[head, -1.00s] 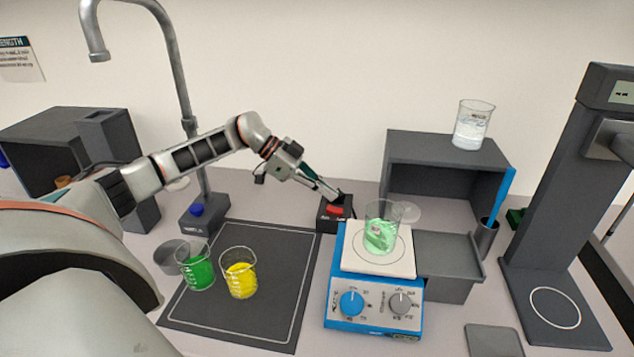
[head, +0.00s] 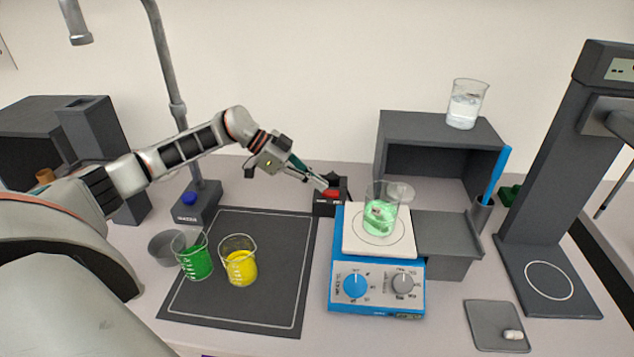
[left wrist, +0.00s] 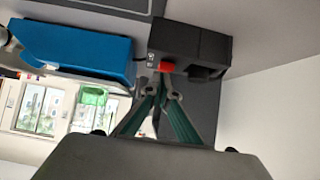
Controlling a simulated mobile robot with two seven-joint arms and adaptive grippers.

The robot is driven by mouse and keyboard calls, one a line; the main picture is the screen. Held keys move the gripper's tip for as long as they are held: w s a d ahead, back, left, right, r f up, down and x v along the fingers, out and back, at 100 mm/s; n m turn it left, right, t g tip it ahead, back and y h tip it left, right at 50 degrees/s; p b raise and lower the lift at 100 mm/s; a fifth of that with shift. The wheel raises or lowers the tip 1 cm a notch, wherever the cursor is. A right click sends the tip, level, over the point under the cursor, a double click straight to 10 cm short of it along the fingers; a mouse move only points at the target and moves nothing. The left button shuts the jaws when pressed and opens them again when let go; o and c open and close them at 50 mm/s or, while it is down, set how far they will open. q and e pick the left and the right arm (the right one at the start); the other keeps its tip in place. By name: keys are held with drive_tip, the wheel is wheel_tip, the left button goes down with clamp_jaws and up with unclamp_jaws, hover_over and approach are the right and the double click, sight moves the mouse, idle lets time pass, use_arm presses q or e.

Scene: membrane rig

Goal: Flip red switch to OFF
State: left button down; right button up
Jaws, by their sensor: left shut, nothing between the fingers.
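The red switch (head: 331,194) is a small red rocker on a black box (head: 329,208) behind the hotplate's left back corner. In the left wrist view the red switch (left wrist: 166,67) shows just beyond my fingertips, on the black box (left wrist: 196,45). My left gripper (head: 322,185) is shut and empty, its tips at the box's left side, close to the switch. In the left wrist view the left gripper (left wrist: 161,89) also shows with its tips near the red. I cannot tell whether they touch it, nor which way the switch is set. My right gripper is not in view.
A blue hotplate (head: 376,303) with a beaker of green liquid (head: 380,212) stands right of the box. Beakers of green (head: 196,262) and yellow (head: 240,266) liquid stand on a dark mat (head: 270,300). A faucet stand (head: 197,205) is behind. A grey shelf (head: 440,130) stands at the back.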

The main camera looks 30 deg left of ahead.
use_arm(q)
drive_tip(key=shift+s+f+b, duration=0.1)
drive_tip(key=shift+f+b, duration=0.25)
drive_tip(key=shift+s+a+f+t+h+b, duration=0.1)
drive_tip(key=shift+a+f+t+h+b, duration=0.2)
drive_tip(key=shift+f+h+b, duration=0.45)
drive_tip(key=shift+a+r+h+b, duration=0.1)
drive_tip(key=shift+r+h+b, duration=0.25)
drive_tip(key=shift+r, duration=0.3)
drive_tip(key=shift+r+p, duration=0.45)
drive_tip(key=shift+p, duration=0.35)
drive_tip(key=shift+r+p, duration=0.25)
drive_tip(key=shift+p, duration=0.1)
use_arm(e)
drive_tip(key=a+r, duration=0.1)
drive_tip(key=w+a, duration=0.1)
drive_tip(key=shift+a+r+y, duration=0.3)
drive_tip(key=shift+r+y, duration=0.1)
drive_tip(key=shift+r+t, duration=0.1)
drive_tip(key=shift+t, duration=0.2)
